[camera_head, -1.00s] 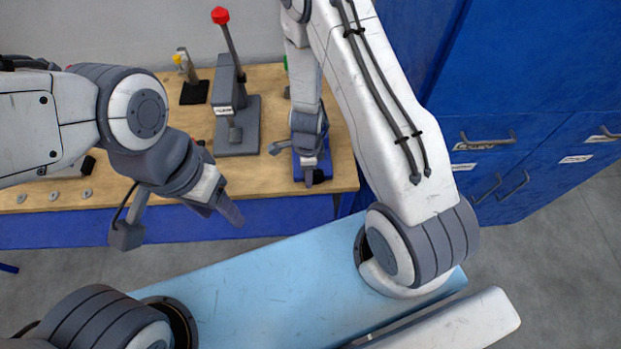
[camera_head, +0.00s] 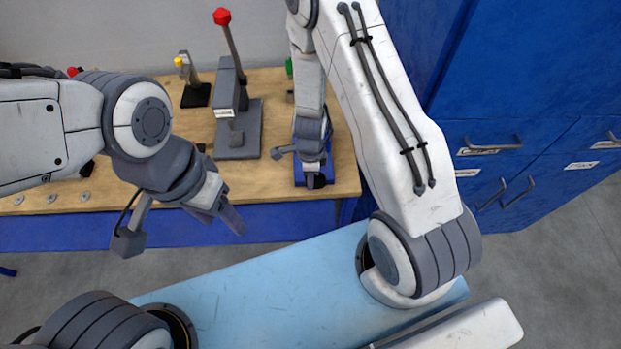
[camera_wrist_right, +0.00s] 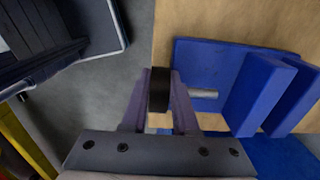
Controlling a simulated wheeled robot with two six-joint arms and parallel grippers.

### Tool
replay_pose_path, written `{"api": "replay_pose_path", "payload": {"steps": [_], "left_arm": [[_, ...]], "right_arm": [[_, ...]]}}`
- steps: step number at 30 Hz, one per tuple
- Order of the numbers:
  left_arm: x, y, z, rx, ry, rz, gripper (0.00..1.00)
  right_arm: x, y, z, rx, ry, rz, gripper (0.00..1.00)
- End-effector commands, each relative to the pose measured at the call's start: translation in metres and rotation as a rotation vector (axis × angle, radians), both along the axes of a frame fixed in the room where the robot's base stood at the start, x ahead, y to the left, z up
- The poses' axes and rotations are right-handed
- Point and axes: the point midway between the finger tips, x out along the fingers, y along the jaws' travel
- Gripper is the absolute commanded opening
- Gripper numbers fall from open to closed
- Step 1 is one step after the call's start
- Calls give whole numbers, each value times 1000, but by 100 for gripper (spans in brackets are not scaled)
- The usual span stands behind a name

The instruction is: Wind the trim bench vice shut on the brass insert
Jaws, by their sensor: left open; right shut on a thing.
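The blue bench vice (camera_wrist_right: 205,58) fills the right of the right wrist view, with two upright blue jaw blocks, the nearer one (camera_wrist_right: 249,92) and a farther one (camera_wrist_right: 292,95). A silver screw (camera_wrist_right: 203,93) runs from it to a black round knob (camera_wrist_right: 158,88). In the head view the vice (camera_head: 343,158) is mostly hidden behind my right gripper (camera_head: 315,180) at the bench's front right. The brass insert cannot be made out. My left gripper (camera_head: 232,216) is open and empty, in front of the bench edge.
On the wooden bench (camera_head: 268,172) stand a grey press (camera_head: 238,130) with a red-knobbed lever (camera_head: 222,17) and a small dark stand (camera_head: 195,93). Several washers (camera_head: 52,197) lie at the front left. Blue cabinets (camera_head: 520,85) stand at the right.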

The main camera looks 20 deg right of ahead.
Motion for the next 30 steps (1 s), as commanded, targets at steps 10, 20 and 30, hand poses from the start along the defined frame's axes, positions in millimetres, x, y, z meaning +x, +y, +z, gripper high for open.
{"api": "replay_pose_path", "payload": {"steps": [10, 20, 30], "left_arm": [[0, 0, -72, 0, 1, 6, 57], [0, 0, -129, 0, 1, 9, 57], [0, 0, -174, 0, 1, 7, 57]], "right_arm": [[6, 0, -8, 81, -33, -3, 0], [2, -4, -4, 188, -63, -4, 0], [-1, -7, -2, 324, -97, -6, 0]]}}
